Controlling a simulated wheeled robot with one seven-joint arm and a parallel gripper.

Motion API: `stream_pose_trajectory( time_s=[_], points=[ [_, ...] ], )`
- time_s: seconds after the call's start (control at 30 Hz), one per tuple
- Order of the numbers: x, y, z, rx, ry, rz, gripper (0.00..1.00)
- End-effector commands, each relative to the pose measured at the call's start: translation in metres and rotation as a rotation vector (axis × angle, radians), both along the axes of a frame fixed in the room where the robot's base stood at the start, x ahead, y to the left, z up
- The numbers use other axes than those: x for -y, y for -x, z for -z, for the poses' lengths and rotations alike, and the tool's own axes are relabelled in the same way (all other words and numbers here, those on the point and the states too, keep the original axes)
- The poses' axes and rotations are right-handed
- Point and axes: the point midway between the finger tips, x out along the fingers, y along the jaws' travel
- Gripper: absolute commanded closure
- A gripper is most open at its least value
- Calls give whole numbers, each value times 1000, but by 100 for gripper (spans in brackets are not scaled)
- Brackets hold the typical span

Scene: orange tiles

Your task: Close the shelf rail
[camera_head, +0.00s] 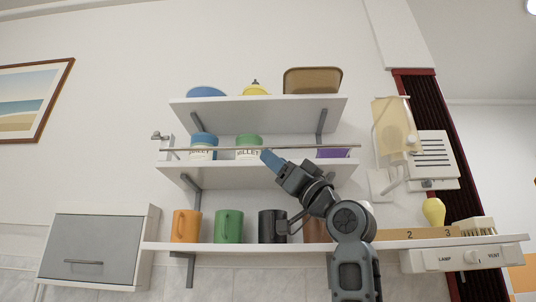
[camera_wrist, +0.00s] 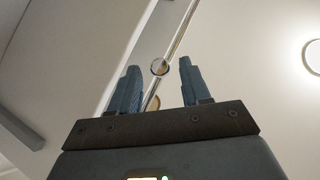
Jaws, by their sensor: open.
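The shelf rail (camera_head: 312,147) is a thin metal bar running nearly level across the front of the middle shelf (camera_head: 230,169). A small metal fitting (camera_head: 160,137) shows near its left end. My gripper (camera_head: 267,156) is at the rail's middle, tilted up and to the left, with its fingertips close to the bar. In the wrist view the rail (camera_wrist: 180,32) runs diagonally to the gap between the two spread fingers of my gripper (camera_wrist: 159,66).
Blue (camera_head: 204,141) and green (camera_head: 249,141) canisters and a purple item (camera_head: 333,153) stand behind the rail. Mugs (camera_head: 229,226) line the bottom shelf below my arm. The top shelf (camera_head: 260,103) overhangs. A wall lamp (camera_head: 393,125) and control panel (camera_head: 468,257) are at right.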

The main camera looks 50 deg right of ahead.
Motion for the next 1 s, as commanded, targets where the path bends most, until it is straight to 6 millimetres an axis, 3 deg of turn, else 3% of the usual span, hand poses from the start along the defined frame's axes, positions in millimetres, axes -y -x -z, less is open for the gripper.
stream_pose_trajectory(
  time_s=[0.2, 0.57, 1.0],
  points=[
    [-2, -18, -19, 0, 0, 0, 53],
    [-2, -22, -21, 0, 0, 0, 53],
    [0, -22, -21, -1, -3, 3, 94]
  ],
)
